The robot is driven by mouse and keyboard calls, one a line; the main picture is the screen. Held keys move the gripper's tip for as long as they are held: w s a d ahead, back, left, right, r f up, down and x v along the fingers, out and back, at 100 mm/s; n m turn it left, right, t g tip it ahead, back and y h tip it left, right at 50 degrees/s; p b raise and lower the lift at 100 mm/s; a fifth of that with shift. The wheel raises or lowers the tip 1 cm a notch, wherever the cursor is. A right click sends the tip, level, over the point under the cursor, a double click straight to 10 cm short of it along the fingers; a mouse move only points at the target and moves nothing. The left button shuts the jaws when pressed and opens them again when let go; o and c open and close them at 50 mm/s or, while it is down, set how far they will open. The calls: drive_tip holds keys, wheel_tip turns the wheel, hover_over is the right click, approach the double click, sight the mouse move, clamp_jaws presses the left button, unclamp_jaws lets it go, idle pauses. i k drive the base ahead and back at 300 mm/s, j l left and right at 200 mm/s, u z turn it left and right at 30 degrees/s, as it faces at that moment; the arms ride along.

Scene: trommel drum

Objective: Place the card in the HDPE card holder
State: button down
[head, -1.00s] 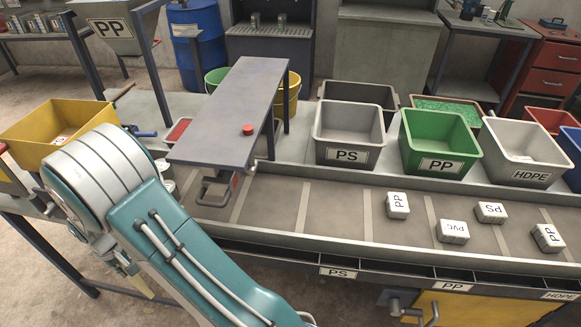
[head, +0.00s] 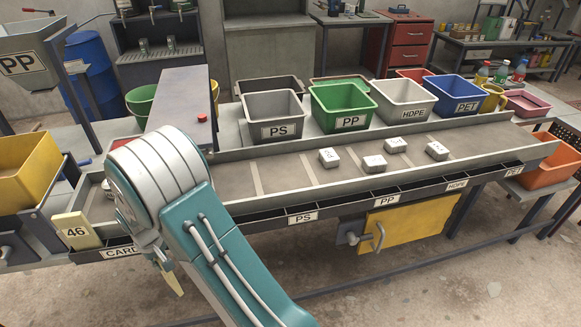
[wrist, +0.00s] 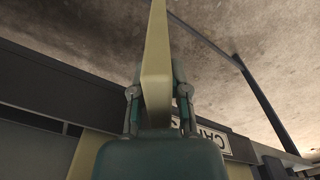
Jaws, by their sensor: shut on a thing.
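A pale yellow card (wrist: 157,70) stands edge-on between the fingers of my gripper (wrist: 159,88) in the wrist view. My gripper is shut on it. In the head view a small part of the card (head: 173,284) shows below my arm, which hides most of the gripper. The HDPE card holder (head: 457,185) is the slot labelled HDPE on the dark front rail of the conveyor. It lies far to the right of my gripper, between the PP and PET labels. No card shows in that slot.
A card marked 46 (head: 77,230) stands at the left end, by the CARD label (head: 120,252). Several white labelled blocks lie on the conveyor (head: 290,175). Bins stand behind it, including the HDPE bin (head: 405,105). A yellow panel with a handle (head: 412,228) is below the rail.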

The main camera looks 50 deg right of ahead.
sight(451, 186)
drive_tip(key=k+j+z, duration=0.1)
drive_tip(key=z, duration=0.25)
drive_tip(key=k+z, duration=0.1)
drive_tip(key=z, duration=0.3)
drive_tip(key=k+j+z, duration=0.1)
drive_tip(key=z, duration=0.25)
drive_tip(key=i+z, duration=0.1)
drive_tip(key=z, duration=0.35)
drive_tip(key=i+z, duration=0.1)
drive_tip(key=z, duration=0.35)
drive_tip(key=i+z, duration=0.1)
drive_tip(key=z, duration=0.35)
